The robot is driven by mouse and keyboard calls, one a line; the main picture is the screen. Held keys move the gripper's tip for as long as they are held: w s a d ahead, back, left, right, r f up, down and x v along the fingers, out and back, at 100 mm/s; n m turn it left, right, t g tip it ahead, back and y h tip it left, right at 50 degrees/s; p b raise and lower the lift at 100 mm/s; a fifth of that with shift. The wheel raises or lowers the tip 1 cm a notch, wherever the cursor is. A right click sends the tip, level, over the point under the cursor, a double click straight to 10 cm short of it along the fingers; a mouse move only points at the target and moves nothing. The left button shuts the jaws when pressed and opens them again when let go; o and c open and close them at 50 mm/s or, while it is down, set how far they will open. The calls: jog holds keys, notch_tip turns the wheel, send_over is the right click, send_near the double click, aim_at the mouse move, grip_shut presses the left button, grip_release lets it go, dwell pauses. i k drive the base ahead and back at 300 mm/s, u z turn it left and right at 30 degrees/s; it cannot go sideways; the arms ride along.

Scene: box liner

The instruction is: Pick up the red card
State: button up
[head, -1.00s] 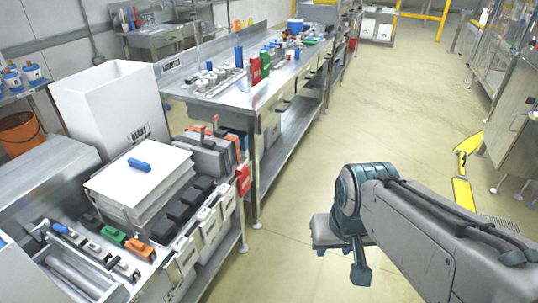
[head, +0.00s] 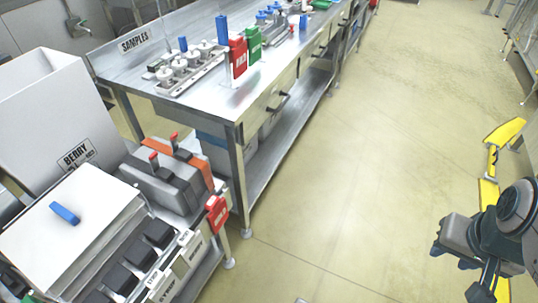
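A red card (head: 238,57) stands upright on the steel table marked SAMPLES, near its front edge, beside a green card (head: 254,44). Another red card or tag (head: 216,213) with white lettering hangs at the front corner of the nearer bench. My gripper (head: 462,262) is at the lower right over open floor, far from both red pieces. Its fingers show only partly, so I cannot tell whether it is open or shut. I see nothing held in it.
The steel table (head: 205,97) carries a rack of white-capped containers (head: 185,68). The nearer bench holds grey cases (head: 168,178), a white lidded box (head: 70,225) and a tall white bin (head: 45,115). The floor (head: 350,180) between table and arm is clear.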

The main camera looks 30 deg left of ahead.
aim_at(220, 214)
jog(key=u, duration=0.4)
jog(key=i, duration=0.9)
jog(key=u, duration=1.25)
jog(key=i, duration=0.4)
jog(key=u, duration=0.4)
